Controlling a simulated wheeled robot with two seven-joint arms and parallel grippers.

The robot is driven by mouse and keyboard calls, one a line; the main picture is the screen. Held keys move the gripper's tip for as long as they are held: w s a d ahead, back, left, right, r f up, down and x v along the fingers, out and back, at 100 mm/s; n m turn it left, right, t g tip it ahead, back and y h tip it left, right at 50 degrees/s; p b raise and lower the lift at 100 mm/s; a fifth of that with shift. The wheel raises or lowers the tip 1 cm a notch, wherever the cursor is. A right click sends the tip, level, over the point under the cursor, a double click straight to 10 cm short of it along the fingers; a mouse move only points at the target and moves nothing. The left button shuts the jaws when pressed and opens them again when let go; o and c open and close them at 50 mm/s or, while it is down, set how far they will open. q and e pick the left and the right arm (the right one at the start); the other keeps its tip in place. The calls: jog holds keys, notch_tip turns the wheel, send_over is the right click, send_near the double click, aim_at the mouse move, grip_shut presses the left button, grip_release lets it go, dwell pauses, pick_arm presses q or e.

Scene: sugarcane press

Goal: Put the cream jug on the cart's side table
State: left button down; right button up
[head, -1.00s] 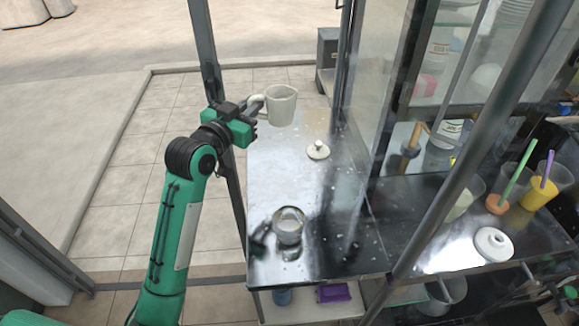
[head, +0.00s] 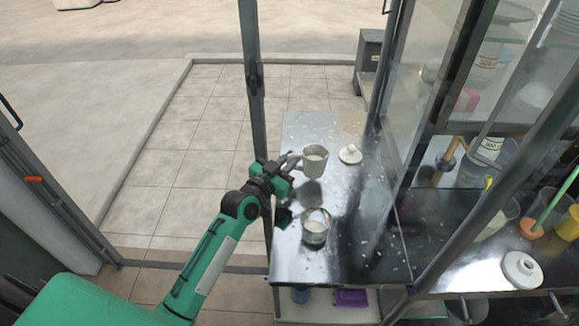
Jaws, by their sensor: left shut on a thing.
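The cream jug (head: 315,162) is a pale, open-topped vessel with its handle on the left side. My left gripper (head: 287,170) is shut on that handle. The jug is upright over the cart's side table (head: 300,262), a shiny metal top; a dark patch like its shadow lies just below it. It seems to hang slightly above the surface, but the exact gap is hard to tell. My right gripper is not in view.
A white lid (head: 350,154) lies right of the jug. A metal cup (head: 316,226) with pale contents stands in front of it. A dark frame post (head: 253,90) rises at the table's left edge. Glass panels close off the right side. The table's front and far ends are clear.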

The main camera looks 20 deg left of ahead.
pick_arm(q)
notch_tip(320, 180, down, 3)
jog(key=shift+r, duration=0.1)
jog(key=c, duration=1.4)
grip_release()
jog(key=shift+c, duration=0.2)
